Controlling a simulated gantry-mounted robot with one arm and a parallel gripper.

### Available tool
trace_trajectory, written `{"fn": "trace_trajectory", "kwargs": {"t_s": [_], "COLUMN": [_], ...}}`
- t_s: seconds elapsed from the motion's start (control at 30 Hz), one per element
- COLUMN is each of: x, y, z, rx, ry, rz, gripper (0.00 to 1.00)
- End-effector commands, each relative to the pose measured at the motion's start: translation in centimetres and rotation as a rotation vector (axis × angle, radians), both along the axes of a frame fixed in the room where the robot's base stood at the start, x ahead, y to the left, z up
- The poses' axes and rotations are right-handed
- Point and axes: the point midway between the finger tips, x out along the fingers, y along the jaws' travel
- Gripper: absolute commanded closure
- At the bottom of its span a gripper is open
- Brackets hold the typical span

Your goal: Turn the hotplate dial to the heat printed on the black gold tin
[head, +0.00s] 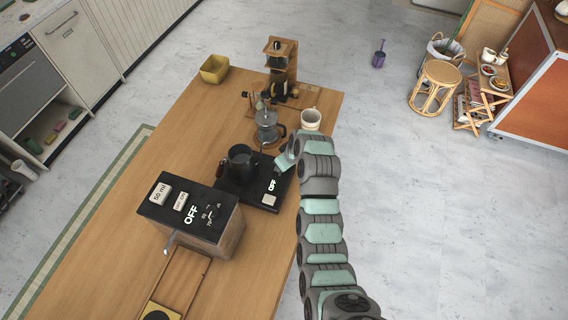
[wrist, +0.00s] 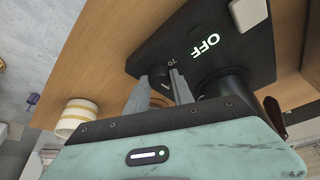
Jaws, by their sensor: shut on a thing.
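The black hotplate (head: 240,194) lies on the wooden cart top. Its display (head: 271,185) reads OFF, and the display also shows in the wrist view (wrist: 205,47). A dark kettle or pot (head: 240,163) stands on the hotplate. My gripper (head: 281,165) is at the hotplate's right far corner. In the wrist view my gripper (wrist: 166,83) has its fingers closed around the small dark dial (wrist: 160,84), which they partly hide. A small mark, seemingly 70, is printed beside it. I cannot make out the dial's pointer. I cannot identify the black gold tin for certain.
A cream mug (head: 311,120) stands near the cart's right edge, close to my arm. A metal pot (head: 267,128) and a wooden stand (head: 281,62) are behind the hotplate. A black-topped dispenser box (head: 190,207) is in front. A yellow bin (head: 214,69) is at the back left.

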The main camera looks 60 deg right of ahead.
Motion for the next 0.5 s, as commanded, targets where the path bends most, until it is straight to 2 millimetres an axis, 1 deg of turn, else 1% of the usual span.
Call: {"fn": "trace_trajectory", "kwargs": {"t_s": [0.27, 0.5], "x": [0.06, 0.23], "y": [0.13, 0.28], "z": [-0.04, -0.04], "rx": [0.001, -0.001], "ry": [0.002, 0.001], "rz": [-0.078, -0.255], "gripper": [1.0, 1.0]}}
